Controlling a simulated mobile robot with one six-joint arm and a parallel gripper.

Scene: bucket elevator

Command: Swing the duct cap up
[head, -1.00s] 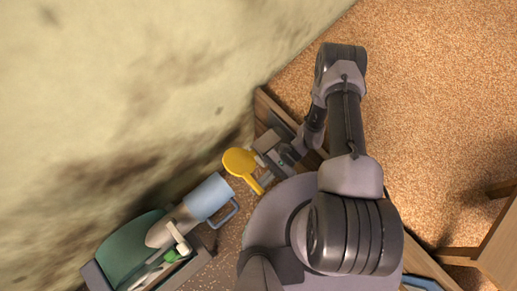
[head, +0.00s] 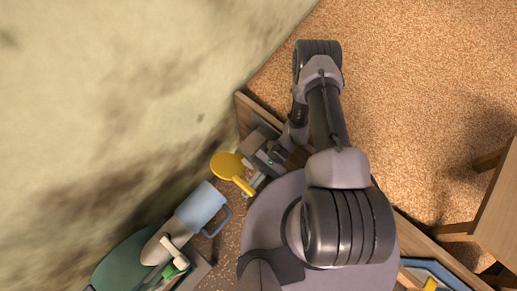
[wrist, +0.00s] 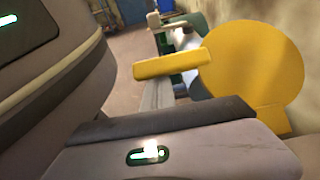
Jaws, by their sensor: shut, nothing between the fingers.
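The duct cap is a yellow round disc (head: 226,165) with a yellow bar-like handle (head: 243,187) sticking out from its rim. In the wrist view the disc (wrist: 258,65) stands at the right and its handle (wrist: 172,65) reaches left. My gripper (head: 252,184) is shut and empty, right beside the handle in the head view. What the cap sits on is mostly hidden.
A light blue jug-like container with a handle (head: 202,207) stands lower left of the cap, beside a tray with a scoop, green items and a dark green object (head: 128,262). A stained wall (head: 90,100) runs close on the left. Open brown floor (head: 430,80) lies at the right.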

